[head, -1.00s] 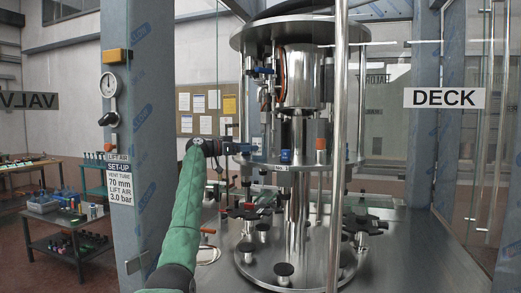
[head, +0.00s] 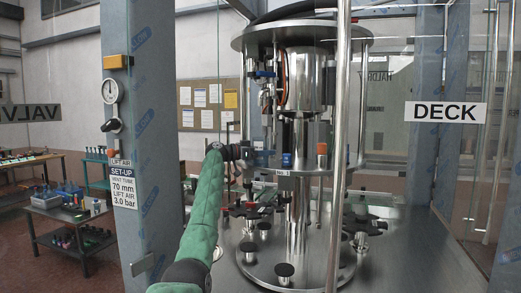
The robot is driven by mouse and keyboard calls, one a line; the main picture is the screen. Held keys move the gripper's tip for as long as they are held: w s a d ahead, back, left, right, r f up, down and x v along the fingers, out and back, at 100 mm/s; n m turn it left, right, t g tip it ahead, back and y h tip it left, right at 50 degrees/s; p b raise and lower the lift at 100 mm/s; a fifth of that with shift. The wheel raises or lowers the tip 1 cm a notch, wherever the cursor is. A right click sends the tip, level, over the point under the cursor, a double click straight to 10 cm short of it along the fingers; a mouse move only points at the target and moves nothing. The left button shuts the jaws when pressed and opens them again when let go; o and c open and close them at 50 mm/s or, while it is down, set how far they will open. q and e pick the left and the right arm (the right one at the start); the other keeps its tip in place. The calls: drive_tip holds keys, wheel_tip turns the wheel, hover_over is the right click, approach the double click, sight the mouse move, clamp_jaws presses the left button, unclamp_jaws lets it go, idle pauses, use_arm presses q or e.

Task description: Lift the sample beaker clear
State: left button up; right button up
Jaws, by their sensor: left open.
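My left arm, in a green sleeve, reaches up in the middle of the head view. Its dark left gripper (head: 246,153) points right, beside the filler's round middle plate (head: 305,168), near the small blue fittings on its left side. The gripper is open; its fingers are small and dark against the machine, and I see nothing held between them. I cannot make out a sample beaker for certain. A small pale item (head: 218,251) on the deck (head: 385,262) is mostly hidden behind my sleeve. My right gripper is not in view.
The steel filler (head: 296,200) has several black-knobbed stations around its lower plate. A bright upright rod (head: 341,130) stands in front of it. A film-wrapped post (head: 146,130) with a gauge (head: 111,90) stands left. The deck is bare at right, near the right post (head: 424,90).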

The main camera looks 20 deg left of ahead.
use_arm(q)
drive_tip(key=shift+d+r, duration=0.1)
drive_tip(key=shift+d, duration=0.2)
drive_tip(key=shift+w, duration=0.1)
drive_tip(key=c, duration=1.3)
drive_tip(key=shift+o, duration=0.2)
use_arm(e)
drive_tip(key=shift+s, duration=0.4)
use_arm(q)
drive_tip(key=shift+r, duration=0.1)
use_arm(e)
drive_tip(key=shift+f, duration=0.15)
